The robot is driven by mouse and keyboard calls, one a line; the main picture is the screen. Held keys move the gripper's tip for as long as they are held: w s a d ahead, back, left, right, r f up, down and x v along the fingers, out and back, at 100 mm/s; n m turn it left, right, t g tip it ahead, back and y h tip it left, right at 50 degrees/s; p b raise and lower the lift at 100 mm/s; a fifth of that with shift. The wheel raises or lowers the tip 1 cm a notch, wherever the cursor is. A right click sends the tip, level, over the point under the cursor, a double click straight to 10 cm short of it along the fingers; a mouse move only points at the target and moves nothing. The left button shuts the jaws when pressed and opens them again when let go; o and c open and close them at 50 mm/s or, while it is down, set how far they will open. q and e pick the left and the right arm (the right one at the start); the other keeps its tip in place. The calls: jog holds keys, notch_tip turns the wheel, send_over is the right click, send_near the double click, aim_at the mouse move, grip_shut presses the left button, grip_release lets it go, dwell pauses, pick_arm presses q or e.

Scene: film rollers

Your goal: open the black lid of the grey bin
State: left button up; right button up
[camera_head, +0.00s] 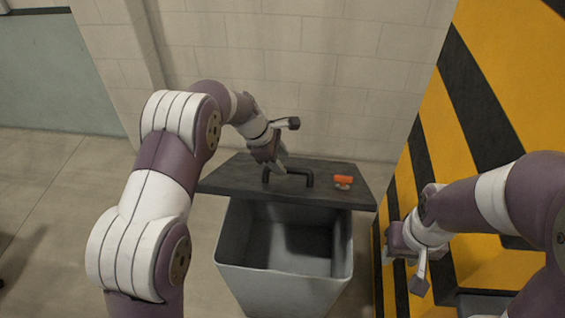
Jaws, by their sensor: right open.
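The grey bin (280,289) stands in the middle of the head view with its front opening uncovered, showing a dark, empty-looking inside. The black lid (338,197) lies across the rear of the bin, and its back part extends toward the wall. A black handle (300,175) sits on top of the lid. My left gripper (277,168) reaches down at the handle's left part and overlaps it in the picture; its grip on the handle is unclear. My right gripper (402,272) is open, apart from the bin, to its right.
A small orange-topped object (342,181) sits on the lid right of the handle. A pale block wall (330,85) is close behind the bin. A yellow-and-black striped surface (500,85) bounds the right side.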

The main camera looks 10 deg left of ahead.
pick_arm(q)
jog(key=b+v, duration=0.1)
jog(key=v, duration=1)
